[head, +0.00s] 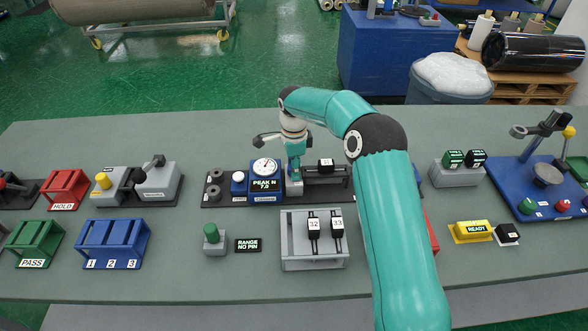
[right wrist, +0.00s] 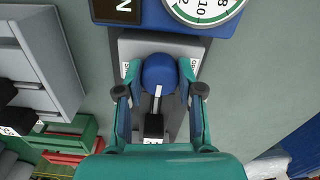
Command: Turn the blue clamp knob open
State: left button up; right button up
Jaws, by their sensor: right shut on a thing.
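The blue clamp knob (right wrist: 158,75) is round with a white pointer line. It sits on a grey block (right wrist: 128,50) below the gauge in the right wrist view, and the pointer runs down the picture. My right gripper (right wrist: 160,92) has a finger on each side of the knob and is shut on it. Labels left and right of the knob are partly covered. In the head view, my right gripper (head: 293,182) reaches down beside the blue force gauge (head: 264,182), which reads PEAK N 7.0, and hides the knob. My left gripper is not in view.
A grey rack (head: 284,245) with black pieces marked 32 and 33 stands in front. A green-knobbed block (head: 212,240) and a RANGE NO PIN sign (head: 248,246) are left of it. Blue (head: 112,240) and green (head: 35,240) racks stand farther left. A yellow READY block (head: 472,231) is at right.

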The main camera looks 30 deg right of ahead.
jog(key=shift+w+r+n, duration=0.1)
jog(key=shift+r+n, duration=0.05)
jog(key=shift+n, duration=0.15)
jog(key=o, duration=1.2)
jog(key=shift+c, duration=0.2)
notch_tip(320, 180, up, 12)
